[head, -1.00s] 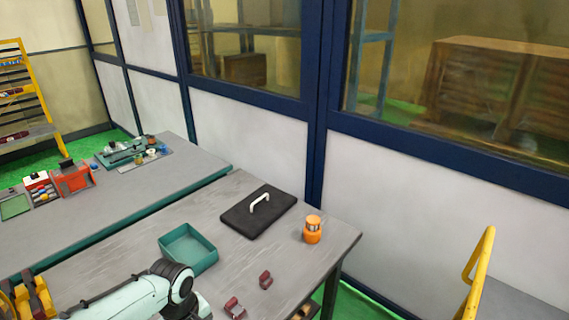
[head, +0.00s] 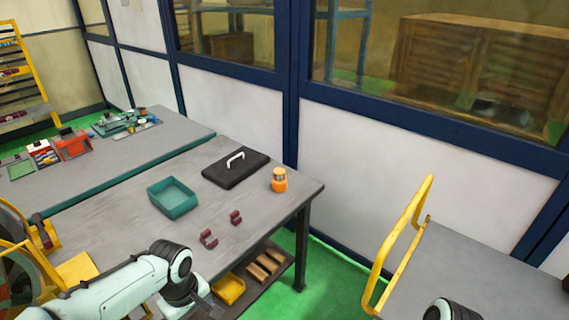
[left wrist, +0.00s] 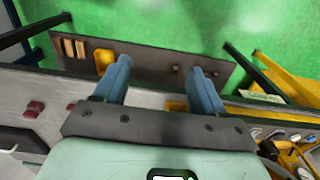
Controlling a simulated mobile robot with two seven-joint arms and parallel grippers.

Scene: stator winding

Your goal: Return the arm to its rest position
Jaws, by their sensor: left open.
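My left arm comes in from the lower left in the head view, in front of the table's near edge. A piece of my right arm (head: 452,310) shows at the bottom right of the head view. My right gripper is out of view.
The table holds a teal tray (head: 173,198), a black case (head: 222,176) with a white handle, an orange container (head: 279,180) and two dark red parts (head: 208,239). A yellow bin (head: 229,288) sits on the lower shelf. A yellow rail (head: 400,240) stands at right.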

